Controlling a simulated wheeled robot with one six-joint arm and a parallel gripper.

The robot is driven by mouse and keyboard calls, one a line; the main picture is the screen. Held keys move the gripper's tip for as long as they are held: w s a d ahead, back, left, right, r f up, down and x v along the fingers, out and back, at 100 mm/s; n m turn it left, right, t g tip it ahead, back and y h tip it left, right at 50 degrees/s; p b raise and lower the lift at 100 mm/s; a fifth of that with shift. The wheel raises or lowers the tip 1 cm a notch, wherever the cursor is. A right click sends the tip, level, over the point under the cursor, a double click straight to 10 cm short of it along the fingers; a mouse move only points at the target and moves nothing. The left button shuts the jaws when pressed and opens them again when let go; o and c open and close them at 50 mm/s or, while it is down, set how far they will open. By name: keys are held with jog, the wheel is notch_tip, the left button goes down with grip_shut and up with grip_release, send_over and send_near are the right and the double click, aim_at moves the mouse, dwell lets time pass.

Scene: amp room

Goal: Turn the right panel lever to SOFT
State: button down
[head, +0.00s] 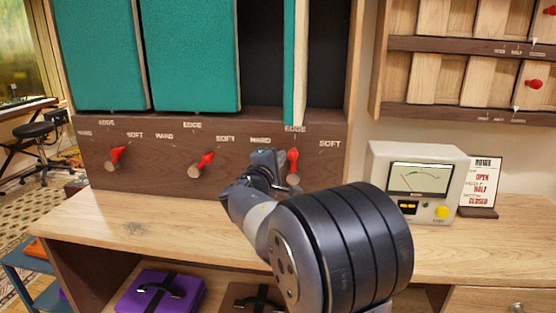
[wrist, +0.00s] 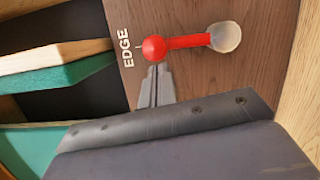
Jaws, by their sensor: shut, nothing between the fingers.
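The right panel lever (head: 293,160) is red with a ball end and a pale round hub. It points up at the EDGE label (head: 295,129); its SOFT label (head: 330,144) is to the right and its HARD label (head: 261,140) to the left. My gripper (head: 268,156) is just left of the lever, its fingers shut and empty. In the wrist view, the fingertips (wrist: 157,70) are right beside the lever's red ball (wrist: 154,48); I cannot tell whether they touch. The hub (wrist: 225,37) is clear of the fingers.
Two more red levers, the left (head: 117,155) and the middle (head: 204,160), are on the same brown board. Green panels (head: 190,50) stand above it. A meter box (head: 418,180) and a small sign (head: 482,183) stand on the wooden counter (head: 135,222) to the right.

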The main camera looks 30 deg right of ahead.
aim_at(291, 151)
jog(key=shift+s+d+m+b, duration=0.2)
jog(key=shift+d+m+b, duration=0.1)
jog(key=shift+m+b, duration=0.3)
jog(key=d+m+b, duration=0.1)
jog(key=b, duration=0.1)
jog(key=s+d+m+b, duration=0.1)
jog(key=m+b, duration=0.1)
jog(key=shift+s+d+r+g+y, duration=0.2)
jog(key=shift+s+g+y, duration=0.1)
jog(key=shift+g, duration=0.1)
jog(key=shift+s+d+f+m+y+b, duration=0.15)
jog(key=shift+s+d+m+y+b, duration=0.2)
jog(key=shift+s+d+m+b, duration=0.45)
jog(key=shift+s+d+f+m+y+b, duration=0.15)
jog(key=shift+d+m+y+b, duration=0.3)
jog(key=shift+m+b, duration=0.75)
jog(key=shift+d, duration=0.15)
jog(key=shift+r, duration=0.1)
jog(key=a, duration=0.1)
jog(key=w+a+r+p, duration=0.1)
jog(key=a+r, duration=0.1)
jog(key=shift+w+a+r+p, duration=0.25)
jog(key=shift+a+p, duration=0.05)
jog(key=v, duration=0.9)
jog(key=shift+s, duration=0.2)
jog(key=shift+f, duration=0.15)
